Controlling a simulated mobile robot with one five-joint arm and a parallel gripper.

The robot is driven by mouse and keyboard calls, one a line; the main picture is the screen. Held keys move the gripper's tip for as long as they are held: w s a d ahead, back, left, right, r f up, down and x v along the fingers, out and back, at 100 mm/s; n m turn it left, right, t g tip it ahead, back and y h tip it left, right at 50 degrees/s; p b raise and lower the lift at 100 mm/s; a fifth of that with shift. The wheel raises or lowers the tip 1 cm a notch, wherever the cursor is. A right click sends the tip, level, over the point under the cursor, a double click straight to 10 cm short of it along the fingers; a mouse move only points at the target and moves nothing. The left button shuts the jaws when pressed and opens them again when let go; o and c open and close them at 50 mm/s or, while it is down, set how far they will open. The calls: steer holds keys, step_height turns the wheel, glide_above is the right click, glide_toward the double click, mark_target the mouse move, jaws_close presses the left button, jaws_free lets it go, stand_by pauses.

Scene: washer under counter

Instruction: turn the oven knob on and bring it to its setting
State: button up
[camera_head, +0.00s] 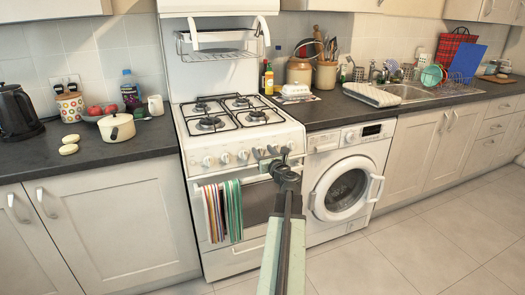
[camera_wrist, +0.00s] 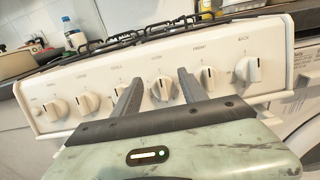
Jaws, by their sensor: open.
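The white cooker (camera_head: 245,115) stands between counters, with a row of several white knobs along its front panel. In the wrist view, one knob (camera_wrist: 162,88) near the panel's middle shows between the fingers of my gripper (camera_wrist: 159,78); the label above it is small and seems to read OVEN. My gripper is open, one finger on each side of that knob in the picture. I cannot tell whether the fingers touch it. Another knob (camera_wrist: 122,88) is partly hidden by the left finger. In the head view, my gripper (camera_head: 270,155) is at the right part of the knob panel.
Striped towels (camera_head: 222,210) hang on the oven door's rail below the knobs. A washing machine (camera_head: 343,180) stands to the right under the counter. A pot (camera_head: 117,127) and fruit sit on the left counter. The tiled floor (camera_head: 430,235) at front right is clear.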

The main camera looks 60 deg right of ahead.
steer(key=shift+x, duration=0.8)
steer(key=c, duration=1)
steer(key=shift+s, duration=0.25)
jaws_close()
steer(key=shift+w, duration=0.15)
steer(key=shift+n, duration=0.4)
